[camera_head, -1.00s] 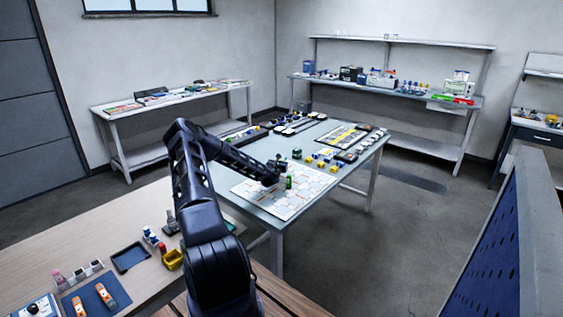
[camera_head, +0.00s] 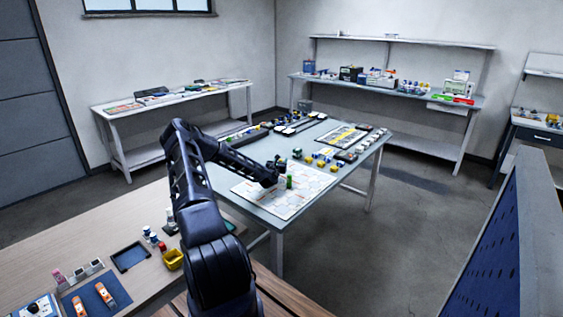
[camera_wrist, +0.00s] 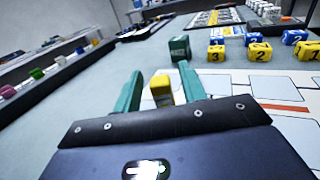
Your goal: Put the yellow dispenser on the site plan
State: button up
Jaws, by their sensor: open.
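The site plan (camera_head: 278,198), a pale sheet with a grid of printed blocks, lies on the grey middle table; part of it also shows in the wrist view (camera_wrist: 278,88). My gripper (camera_wrist: 160,82) is low over the plan with its green fingers spread apart. A small yellow-topped object (camera_wrist: 161,83), apparently the yellow dispenser, stands between the fingers at the plan's edge. A gap shows on both sides of it. Its lower part is hidden by the gripper body. In the head view, my gripper (camera_head: 283,176) is over the plan and the dispenser cannot be made out.
A dark green block (camera_wrist: 180,48) stands just beyond the fingers. Yellow numbered cubes (camera_wrist: 259,52) and blue ones (camera_wrist: 294,37) stand beyond the plan. Trays (camera_head: 343,137) lie farther back. The wooden bench (camera_head: 60,238) at left holds small items. Bare tabletop lies left of my gripper.

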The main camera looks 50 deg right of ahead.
jog(key=v, duration=1)
jog(key=shift+s+a, duration=0.1)
jog(key=shift+a, duration=0.15)
